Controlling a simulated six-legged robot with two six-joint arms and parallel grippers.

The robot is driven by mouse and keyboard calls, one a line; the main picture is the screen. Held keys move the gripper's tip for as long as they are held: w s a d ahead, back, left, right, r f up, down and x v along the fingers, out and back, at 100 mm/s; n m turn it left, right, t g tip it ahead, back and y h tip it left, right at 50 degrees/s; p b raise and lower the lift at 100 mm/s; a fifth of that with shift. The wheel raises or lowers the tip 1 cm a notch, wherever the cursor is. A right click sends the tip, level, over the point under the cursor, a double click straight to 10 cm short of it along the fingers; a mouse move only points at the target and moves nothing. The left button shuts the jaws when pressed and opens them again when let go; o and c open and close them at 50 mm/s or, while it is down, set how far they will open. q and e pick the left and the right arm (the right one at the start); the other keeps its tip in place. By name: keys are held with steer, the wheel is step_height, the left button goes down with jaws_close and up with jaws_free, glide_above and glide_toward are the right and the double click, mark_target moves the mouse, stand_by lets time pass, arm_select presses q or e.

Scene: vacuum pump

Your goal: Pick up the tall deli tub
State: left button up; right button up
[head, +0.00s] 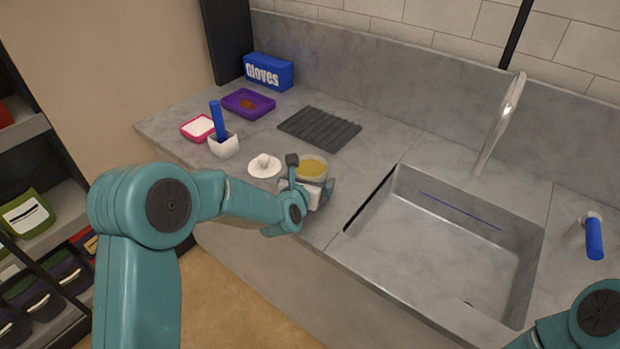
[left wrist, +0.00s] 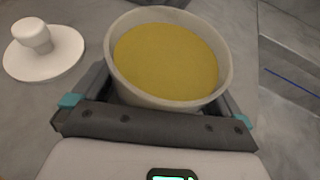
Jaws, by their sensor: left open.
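The tall deli tub (head: 313,166) stands on the grey counter just left of the sink. It is a pale round tub with a yellow top surface, and it fills the middle of the left wrist view (left wrist: 168,58). My left gripper (head: 308,188) is open at the tub, with one finger on each side of its lower part in the left wrist view. The gripper hides much of the tub's body, and I cannot tell whether the fingers touch it. Part of my right arm shows at the lower right, but its gripper is out of view.
A white round lid with a knob (head: 264,166) lies left of the tub. Behind are a white cup with a blue handle (head: 224,146), a pink tray (head: 198,128), a purple tray (head: 248,103), a dark ribbed mat (head: 319,128) and a blue gloves box (head: 268,72). The sink (head: 440,250) opens right.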

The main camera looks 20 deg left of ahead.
arm_select(q)
steer(key=c, duration=0.8)
steer(key=shift+r, duration=0.2)
steer(key=shift+r, duration=1.05)
steer(key=shift+r+p, duration=2.45)
steer(key=shift+r, duration=6.3)
